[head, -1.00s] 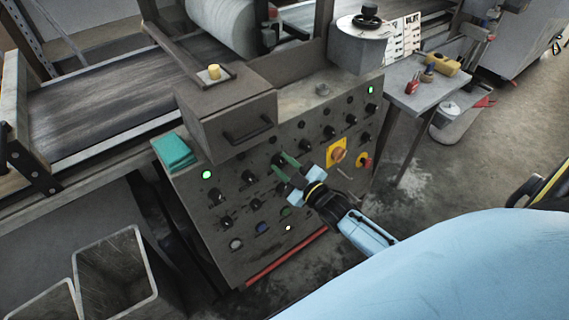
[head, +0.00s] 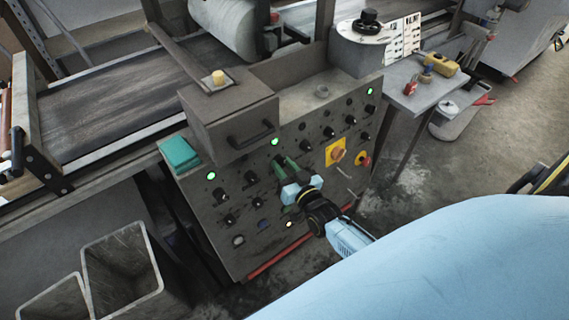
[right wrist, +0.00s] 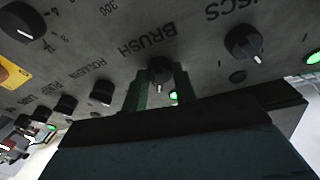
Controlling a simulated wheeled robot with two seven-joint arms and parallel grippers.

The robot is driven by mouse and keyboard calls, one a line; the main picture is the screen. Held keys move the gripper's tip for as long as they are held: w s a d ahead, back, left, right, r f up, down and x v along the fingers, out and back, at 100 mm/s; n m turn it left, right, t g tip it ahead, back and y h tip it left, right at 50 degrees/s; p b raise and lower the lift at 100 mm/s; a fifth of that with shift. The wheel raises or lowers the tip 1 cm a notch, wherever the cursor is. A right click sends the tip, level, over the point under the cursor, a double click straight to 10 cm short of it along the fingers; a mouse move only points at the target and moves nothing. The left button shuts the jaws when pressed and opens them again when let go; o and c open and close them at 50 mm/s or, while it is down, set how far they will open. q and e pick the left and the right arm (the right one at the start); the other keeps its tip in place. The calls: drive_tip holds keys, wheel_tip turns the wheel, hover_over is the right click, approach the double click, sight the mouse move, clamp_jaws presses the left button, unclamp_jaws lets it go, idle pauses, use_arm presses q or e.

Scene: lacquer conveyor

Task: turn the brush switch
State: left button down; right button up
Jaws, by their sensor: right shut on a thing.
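The brush switch (right wrist: 160,72) is a black rotary knob beside the printed word BRUSH on the grey control panel (head: 235,185). In the right wrist view its pale pointer mark faces the lower part of the picture. My right gripper (head: 285,167), with green fingers, reaches the panel and is shut on this knob. In the right wrist view one finger stands on each side of the knob. In the head view the fingers hide the knob. A lit green lamp (head: 274,142) shows just above the fingers. My left gripper is not in view.
Other black knobs stand close by, including the DISCS knob (right wrist: 243,42) and ROLLER knob (right wrist: 102,91). A yellow-plated switch (head: 336,151) and a red button (head: 364,161) are to the right.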

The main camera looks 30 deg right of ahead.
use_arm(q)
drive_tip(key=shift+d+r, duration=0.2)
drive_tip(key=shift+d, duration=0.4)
use_arm(e)
drive_tip(key=shift+m, duration=0.7)
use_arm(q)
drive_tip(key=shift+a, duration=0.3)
use_arm(e)
drive_tip(key=o, duration=1)
drive_tip(key=shift+c, duration=0.2)
drive_tip(key=shift+s, duration=0.1)
use_arm(q)
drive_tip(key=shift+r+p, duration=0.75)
drive_tip(key=shift+p, duration=0.15)
use_arm(e)
drive_tip(key=s, duration=1.3)
drive_tip(key=shift+s+a, duration=0.15)
drive_tip(key=shift+a, duration=0.05)
drive_tip(key=shift+r, duration=0.1)
